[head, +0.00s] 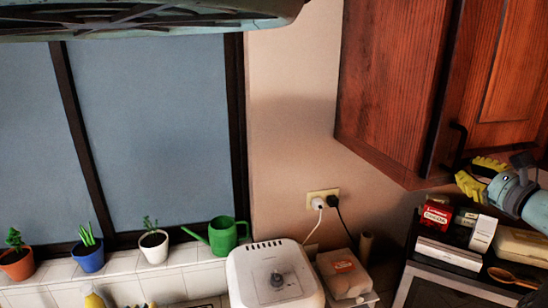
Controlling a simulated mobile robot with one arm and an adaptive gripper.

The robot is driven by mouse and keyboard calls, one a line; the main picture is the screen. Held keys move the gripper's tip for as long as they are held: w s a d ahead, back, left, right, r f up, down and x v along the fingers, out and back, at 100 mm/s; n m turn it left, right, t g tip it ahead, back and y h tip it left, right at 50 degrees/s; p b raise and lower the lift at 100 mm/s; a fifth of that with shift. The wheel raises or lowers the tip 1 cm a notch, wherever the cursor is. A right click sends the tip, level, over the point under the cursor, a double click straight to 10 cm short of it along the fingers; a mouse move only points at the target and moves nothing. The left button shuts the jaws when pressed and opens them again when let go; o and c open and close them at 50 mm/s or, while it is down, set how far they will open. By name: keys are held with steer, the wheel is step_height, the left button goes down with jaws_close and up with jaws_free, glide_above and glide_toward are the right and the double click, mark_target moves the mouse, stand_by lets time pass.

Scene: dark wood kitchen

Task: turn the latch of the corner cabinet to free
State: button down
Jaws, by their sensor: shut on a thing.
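The corner cabinet (398,75) is reddish-brown wood and hangs at the upper right in the head view. A dark curved handle (456,143) is on its right-hand door, near the lower edge. My gripper (478,174), with yellow fingers, is at the cabinet's lower edge, just right of and below this handle. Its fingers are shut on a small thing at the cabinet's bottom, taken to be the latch. The fingers and the cabinet edge hide most of it, so its angle cannot be told. The cabinet door looks closed.
Below my gripper, several boxes (438,214) and a wooden spoon (514,279) lie on a dark-topped appliance. A white appliance (274,278) stands on the counter. A green watering can (222,236) and potted plants (153,246) line the window sill.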

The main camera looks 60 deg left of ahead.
mark_target(446, 179)
steer(key=f+n+b, duration=0.1)
steer(key=n+b, duration=0.2)
steer(key=b, duration=0.1)
steer(key=s+f+n+b, duration=0.1)
steer(key=n+b, duration=0.2)
steer(key=b, duration=0.2)
steer(key=f+n+b, duration=0.1)
steer(key=n+b, duration=0.1)
steer(key=b, duration=0.3)
steer(key=shift+s+a+f+n, duration=0.1)
steer(key=shift+s+a+n, duration=0.15)
steer(key=shift+n, duration=0.15)
steer(key=n+b, duration=0.2)
steer(key=b, duration=0.1)
steer(key=shift+f+b, duration=0.1)
steer(key=shift+b, duration=0.25)
steer(key=shift+n, duration=0.3)
steer(key=c, duration=0.9)
jaws_free()
steer(key=shift+d, duration=0.1)
steer(key=v, duration=1.2)
